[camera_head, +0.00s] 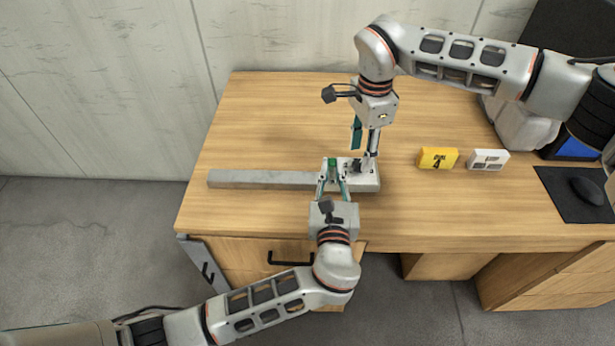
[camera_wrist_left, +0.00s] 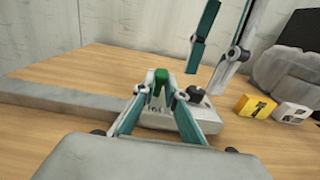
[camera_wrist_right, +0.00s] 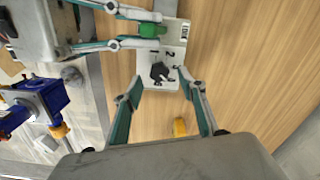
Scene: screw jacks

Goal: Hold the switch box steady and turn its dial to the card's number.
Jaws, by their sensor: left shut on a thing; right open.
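The pale switch box (camera_head: 366,183) lies on the desk at the end of a long grey bar. My left gripper (camera_head: 332,176) is shut on the green block (camera_wrist_right: 152,30) on the box. The green block also shows between the fingers in the left wrist view (camera_wrist_left: 161,77). The black dial (camera_wrist_right: 159,72) sits on the box's top with printed digits around it; which one it points to is unclear. My right gripper (camera_wrist_right: 162,92) is open by the dial, pointing down, apparently not touching it. The yellow card (camera_head: 437,158) reads "DIAL 4".
The grey bar (camera_head: 255,179) runs left from the box. A small white box (camera_head: 488,160) stands right of the card. A mouse (camera_head: 587,191) on a dark mat lies at the desk's right. The desk left of and behind the bar is clear.

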